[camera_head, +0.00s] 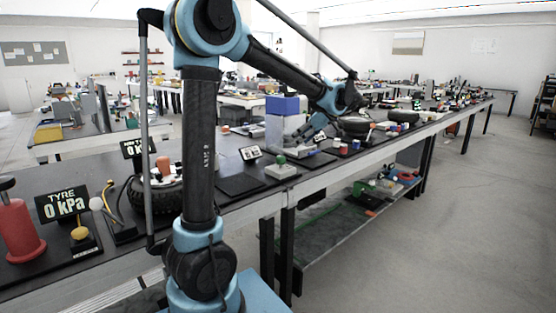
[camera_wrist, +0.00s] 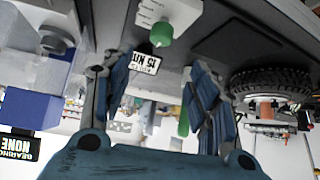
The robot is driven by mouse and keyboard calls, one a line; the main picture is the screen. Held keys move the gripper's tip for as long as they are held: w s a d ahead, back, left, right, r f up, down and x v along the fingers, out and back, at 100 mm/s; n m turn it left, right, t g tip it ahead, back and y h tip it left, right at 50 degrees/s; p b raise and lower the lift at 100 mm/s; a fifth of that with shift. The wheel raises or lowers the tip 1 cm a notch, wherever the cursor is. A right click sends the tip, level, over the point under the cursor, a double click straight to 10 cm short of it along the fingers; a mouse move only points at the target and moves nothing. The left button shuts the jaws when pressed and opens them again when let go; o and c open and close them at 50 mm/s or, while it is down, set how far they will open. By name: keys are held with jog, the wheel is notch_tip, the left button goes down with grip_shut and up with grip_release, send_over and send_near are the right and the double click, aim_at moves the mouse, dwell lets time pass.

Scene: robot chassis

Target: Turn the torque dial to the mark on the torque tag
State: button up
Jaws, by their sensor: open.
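The torque dial is a green knob (camera_head: 280,160) on a pale grey base (camera_head: 284,171) on the bench. In the wrist view the green knob (camera_wrist: 160,34) and its base (camera_wrist: 180,12) appear upside down at the top; small marks show on the base, but the dial setting is too small to read. The torque tag (camera_head: 250,153) stands beside it, white with dark print; in the wrist view the tag (camera_wrist: 145,63) seems to read 15 with a unit. My gripper (camera_head: 318,134) is open and empty; its blue fingers (camera_wrist: 158,98) are apart, not touching the knob.
A black mat (camera_head: 241,184) lies left of the dial. A tyre (camera_head: 157,190) is farther left, also seen in the wrist view (camera_wrist: 272,84). A blue-and-white box (camera_head: 283,120) stands behind the gripper. Small coloured items and another tyre (camera_head: 355,125) lie to the right.

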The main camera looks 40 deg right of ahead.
aim_at(280, 156)
jog(key=x, duration=1.4)
jog(key=shift+w+a+f, duration=0.15)
jog(key=shift+w+a, duration=0.05)
jog(key=shift+w, duration=0.05)
